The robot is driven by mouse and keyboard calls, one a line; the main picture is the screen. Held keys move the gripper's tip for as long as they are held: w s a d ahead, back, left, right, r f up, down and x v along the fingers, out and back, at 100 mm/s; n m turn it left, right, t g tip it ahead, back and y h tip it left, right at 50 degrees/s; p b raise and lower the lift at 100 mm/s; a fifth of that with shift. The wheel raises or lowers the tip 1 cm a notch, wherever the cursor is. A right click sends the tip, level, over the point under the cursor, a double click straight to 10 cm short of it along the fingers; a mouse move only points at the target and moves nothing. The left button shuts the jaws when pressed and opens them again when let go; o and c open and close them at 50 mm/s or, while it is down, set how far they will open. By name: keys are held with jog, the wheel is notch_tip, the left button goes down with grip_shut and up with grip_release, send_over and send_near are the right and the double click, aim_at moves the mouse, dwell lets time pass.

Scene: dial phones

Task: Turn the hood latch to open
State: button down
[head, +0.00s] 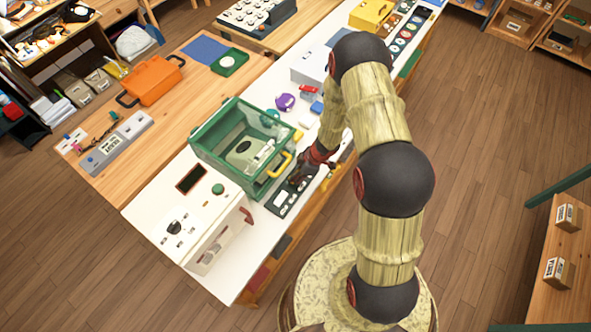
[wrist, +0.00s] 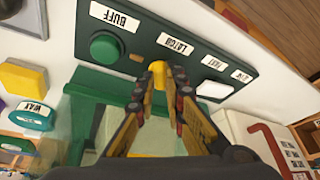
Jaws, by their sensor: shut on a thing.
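The hood (head: 205,150) is a clear box with a green frame and a yellow handle (head: 279,166), and it stands on the white bench. A dark control panel (head: 283,205) lies along its front. In the wrist view the panel (wrist: 140,60) carries a small yellow knob (wrist: 161,66) beside a label that seems to read LATCH. My gripper (wrist: 160,78) has its fingertips closed together on this yellow knob. The fingers hide part of the knob, so its turned angle is unclear. In the head view my gripper (head: 307,168) is small and partly hidden by my arm.
A round green button (wrist: 105,47) labelled BUFF and a white button (wrist: 214,90) flank the knob on the panel. A white machine with a red handle (head: 247,215) stands next to the hood. A purple object (head: 285,102) sits behind the hood.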

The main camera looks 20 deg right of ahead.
jog(key=n+p, duration=0.1)
jog(key=p, duration=0.1)
jog(key=n+p, duration=0.1)
jog(key=p, duration=0.1)
jog(key=shift+r+g, duration=0.3)
jog(key=shift+g, duration=0.1)
jog(key=n+p, duration=0.1)
jog(key=n+g+p, duration=0.1)
jog(key=n+p, duration=0.1)
jog(key=shift+w+f+y, duration=0.1)
jog(key=shift+w+y, duration=0.15)
jog(key=shift+y, duration=0.05)
jog(key=n, duration=0.1)
jog(key=n+g+p, duration=0.1)
jog(key=n, duration=0.1)
jog(key=shift+w+f+p, duration=0.15)
jog(key=shift+f+p, duration=0.05)
jog(key=shift+p, duration=0.1)
jog(key=shift+w+n+g, duration=0.1)
jog(key=shift+n+g, duration=0.4)
jog(key=shift+n, duration=0.8)
jog(key=shift+h, duration=0.4)
jog(key=c, duration=1.8)
grip_release()
jog(key=shift+c, duration=0.2)
